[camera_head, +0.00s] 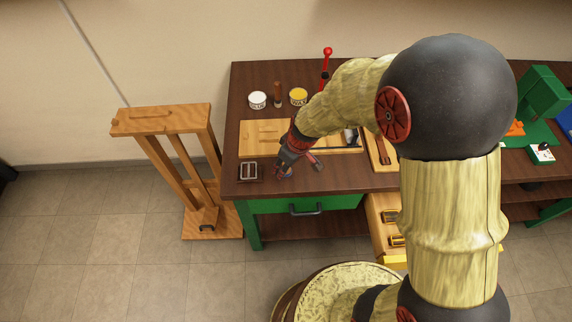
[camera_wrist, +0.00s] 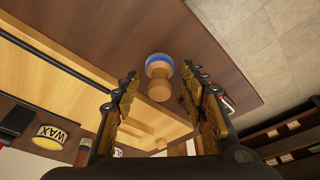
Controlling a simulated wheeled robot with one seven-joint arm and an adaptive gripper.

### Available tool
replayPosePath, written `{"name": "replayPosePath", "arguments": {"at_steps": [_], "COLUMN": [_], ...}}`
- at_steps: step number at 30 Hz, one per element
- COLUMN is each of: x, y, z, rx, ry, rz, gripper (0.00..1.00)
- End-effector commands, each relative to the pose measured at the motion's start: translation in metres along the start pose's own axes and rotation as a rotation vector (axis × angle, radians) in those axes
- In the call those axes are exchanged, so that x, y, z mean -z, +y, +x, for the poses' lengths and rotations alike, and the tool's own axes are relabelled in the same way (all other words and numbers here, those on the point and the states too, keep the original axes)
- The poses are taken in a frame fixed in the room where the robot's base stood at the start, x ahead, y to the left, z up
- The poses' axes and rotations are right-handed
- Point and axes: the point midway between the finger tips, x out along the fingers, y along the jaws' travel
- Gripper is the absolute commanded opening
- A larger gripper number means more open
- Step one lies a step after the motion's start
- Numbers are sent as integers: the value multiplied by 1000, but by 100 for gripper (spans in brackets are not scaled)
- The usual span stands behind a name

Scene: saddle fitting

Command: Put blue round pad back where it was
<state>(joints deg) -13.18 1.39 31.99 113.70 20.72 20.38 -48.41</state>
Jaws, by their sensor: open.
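The blue round pad (camera_wrist: 158,59) shows in the wrist view as a blue disc on a wooden knob-like handle (camera_wrist: 159,82). It is on the dark brown tabletop near the front edge. In the head view only a small bluish bit (camera_head: 286,173) shows below my gripper (camera_head: 287,165), which hides most of it. My gripper also shows in the wrist view (camera_wrist: 160,80). Its fingers are open, one on each side of the handle in the picture, with visible gaps. I cannot tell how far the fingertips are above the pad.
A pale wooden board (camera_head: 258,138) lies behind my gripper. A small dark tray with a metal buckle (camera_head: 248,172) is to the left. A white tin (camera_head: 257,100), a yellow wax tin (camera_head: 298,96) and a red-handled tool (camera_head: 326,70) stand at the back. A wooden stand (camera_head: 160,122) is left of the bench.

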Motion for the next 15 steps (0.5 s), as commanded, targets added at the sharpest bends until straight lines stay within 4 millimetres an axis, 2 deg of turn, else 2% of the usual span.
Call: {"name": "replayPosePath", "arguments": {"at_steps": [8,15], "x": [1,3], "y": [0,1], "z": [-5,-48], "rx": [0,-3], "ry": [0,4], "rz": [0,0], "gripper": [43,43]}}
